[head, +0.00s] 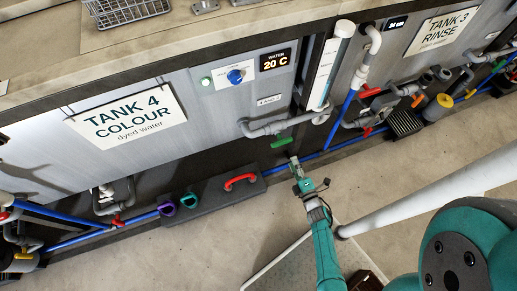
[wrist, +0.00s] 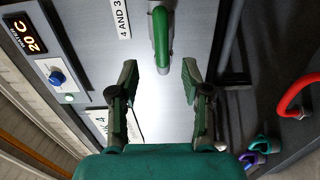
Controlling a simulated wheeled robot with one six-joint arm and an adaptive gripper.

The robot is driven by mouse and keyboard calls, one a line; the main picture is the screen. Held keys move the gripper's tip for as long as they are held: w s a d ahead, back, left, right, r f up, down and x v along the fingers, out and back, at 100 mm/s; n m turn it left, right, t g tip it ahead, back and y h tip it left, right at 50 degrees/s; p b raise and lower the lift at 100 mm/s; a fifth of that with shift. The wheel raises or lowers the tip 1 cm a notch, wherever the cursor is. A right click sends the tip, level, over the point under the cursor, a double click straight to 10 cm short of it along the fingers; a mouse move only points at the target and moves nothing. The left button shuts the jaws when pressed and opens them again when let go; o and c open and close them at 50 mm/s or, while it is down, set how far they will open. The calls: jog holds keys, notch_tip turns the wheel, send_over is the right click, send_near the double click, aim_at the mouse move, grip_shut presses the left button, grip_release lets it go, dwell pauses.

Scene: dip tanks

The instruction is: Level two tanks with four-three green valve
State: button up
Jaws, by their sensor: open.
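The green valve handle (head: 282,142) sits on a grey pipe (head: 262,131) low on the front of tank 4 (head: 215,105). My gripper (head: 295,161) is just below and right of the handle in the head view. In the wrist view my gripper (wrist: 160,77) is open and empty, with the handle ahead of its fingertips and apart from them. Tank 3 (head: 416,40) stands at the upper right. A clear level tube (head: 326,72) stands between the tanks.
Blue pipes (head: 340,146) run along the tank bases. Open floor lies in front.

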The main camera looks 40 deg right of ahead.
aim_at(283, 144)
jog(key=x, duration=1.1)
jog(key=shift+w+a+f, duration=0.15)
jog(key=shift+w+a, duration=0.05)
jog(key=shift+a, duration=0.05)
grip_shut()
